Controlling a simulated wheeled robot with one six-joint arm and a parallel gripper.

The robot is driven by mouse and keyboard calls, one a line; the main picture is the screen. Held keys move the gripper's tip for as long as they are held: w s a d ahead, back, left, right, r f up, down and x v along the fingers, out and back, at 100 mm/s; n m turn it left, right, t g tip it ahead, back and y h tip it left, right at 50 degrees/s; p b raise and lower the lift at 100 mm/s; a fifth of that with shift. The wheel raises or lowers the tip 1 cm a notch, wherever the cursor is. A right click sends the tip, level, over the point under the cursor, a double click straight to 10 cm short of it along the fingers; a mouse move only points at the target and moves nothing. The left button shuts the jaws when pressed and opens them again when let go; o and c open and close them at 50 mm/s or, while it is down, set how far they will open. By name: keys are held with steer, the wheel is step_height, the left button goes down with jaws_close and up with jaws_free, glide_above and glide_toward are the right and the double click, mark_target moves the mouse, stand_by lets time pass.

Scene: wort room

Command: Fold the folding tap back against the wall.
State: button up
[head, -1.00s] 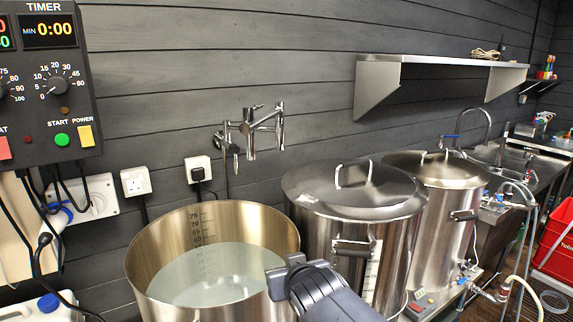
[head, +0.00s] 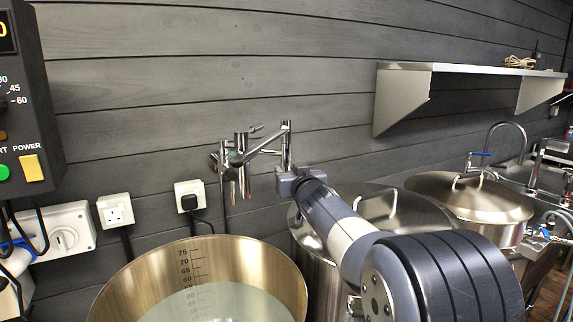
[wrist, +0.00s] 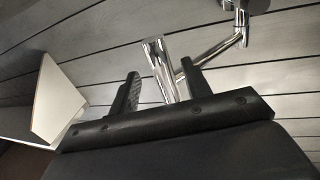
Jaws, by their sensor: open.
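The folding tap (head: 262,148) is chrome and mounted on the dark plank wall above the open pot. Its jointed arm reaches right to an upright end tube (head: 286,145). My gripper (head: 287,172) is at the lower end of that tube, right of the wall mount (head: 223,165). In the wrist view my gripper (wrist: 160,70) is open, and the end tube (wrist: 157,58) shows between its two dark fingers. I cannot tell whether a finger touches it. The tap's elbow (wrist: 240,38) and wall flange are at upper right there.
An open steel pot (head: 265,262) with liquid is below the tap. Lidded pots (head: 470,195) stand to the right. A steel wall shelf (head: 470,68) is at upper right; it also shows at left in the wrist view (wrist: 55,100). Sockets (head: 116,210) and a control box (head: 45,110) are at left.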

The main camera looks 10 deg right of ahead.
mark_target(288, 167)
steer(key=shift+w+a+p, duration=0.2)
steer(key=shift+w+p, duration=0.2)
steer(key=shift+w, duration=2.05)
jaws_close()
